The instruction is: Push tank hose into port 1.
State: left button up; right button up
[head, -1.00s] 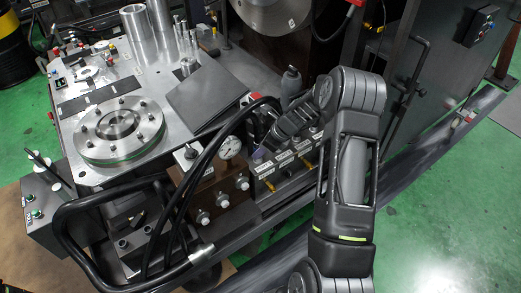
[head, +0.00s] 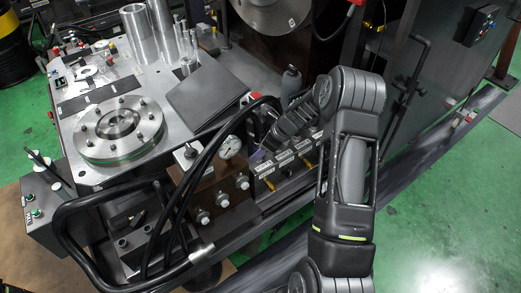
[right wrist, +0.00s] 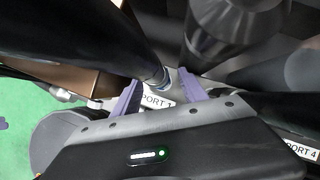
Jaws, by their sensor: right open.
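In the right wrist view a thick black hose (right wrist: 100,35) comes down from the upper left and ends in a metal fitting (right wrist: 160,77). I take it to be the tank hose. The fitting is just above the PORT 1 label (right wrist: 157,101), between the two purple fingers of my right gripper (right wrist: 160,82), which is open. I cannot tell how deep the fitting sits in the port. In the head view my right gripper (head: 259,154) is at the labelled port block (head: 285,170), mostly hidden by my wrist and hoses. My left gripper is not in view.
Black hoses arch in front, one with a metal end (head: 202,254). The PORT 4 label (right wrist: 302,150) is at right. A flanged steel disc (head: 118,131) sits on the machine table.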

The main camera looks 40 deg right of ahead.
jog(key=v, duration=0.7)
jog(key=shift+s+r, duration=0.2)
jog(key=shift+r, duration=0.1)
dwell(0.3)
